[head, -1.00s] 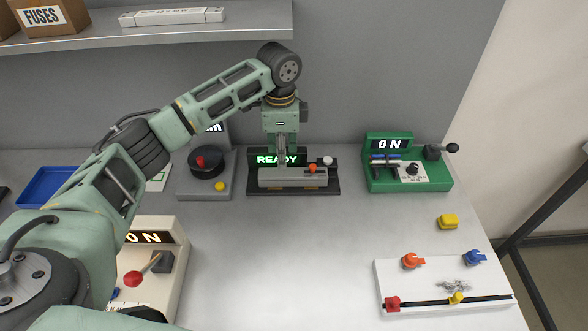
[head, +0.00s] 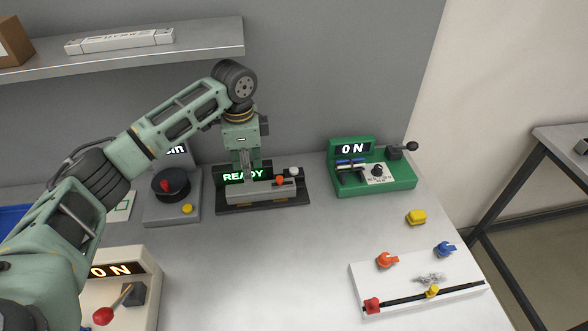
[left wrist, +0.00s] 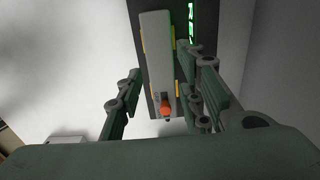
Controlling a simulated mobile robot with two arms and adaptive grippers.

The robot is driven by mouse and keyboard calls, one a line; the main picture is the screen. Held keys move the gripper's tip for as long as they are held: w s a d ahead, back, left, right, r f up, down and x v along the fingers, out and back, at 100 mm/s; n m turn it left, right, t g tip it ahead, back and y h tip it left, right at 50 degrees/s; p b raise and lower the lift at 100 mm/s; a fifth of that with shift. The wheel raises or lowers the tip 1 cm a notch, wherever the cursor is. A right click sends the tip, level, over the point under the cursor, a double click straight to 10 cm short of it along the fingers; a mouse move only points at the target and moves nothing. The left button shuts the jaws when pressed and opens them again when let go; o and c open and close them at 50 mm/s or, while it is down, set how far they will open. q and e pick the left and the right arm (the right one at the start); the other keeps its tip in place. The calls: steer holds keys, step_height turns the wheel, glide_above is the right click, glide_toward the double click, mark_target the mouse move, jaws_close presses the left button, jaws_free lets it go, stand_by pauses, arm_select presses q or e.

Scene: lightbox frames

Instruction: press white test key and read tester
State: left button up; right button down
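The tester (head: 226,208) is a dark base at the back of the bench with a green READY display (head: 232,177). A long grey-white block lies on it (head: 266,193); it also shows in the left wrist view (left wrist: 158,50). An orange knob (head: 280,181) is at the block's right end. The white test key (head: 294,171) stands at the tester's back right; I cannot make it out in the left wrist view. My left gripper (head: 246,174) points down over the tester, left of the key. Its fingers (left wrist: 168,80) are apart, with the block visible between them. My right gripper is out of view.
A grey box with a red-topped dark dial (head: 172,186) stands left of the tester. A green ON device (head: 375,182) stands to its right. A white board with coloured clips (head: 418,283) lies front right. The middle bench is clear. A shelf (head: 150,50) hangs above.

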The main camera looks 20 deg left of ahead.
arm_select(q)
jaws_close()
stand_by(1.3)
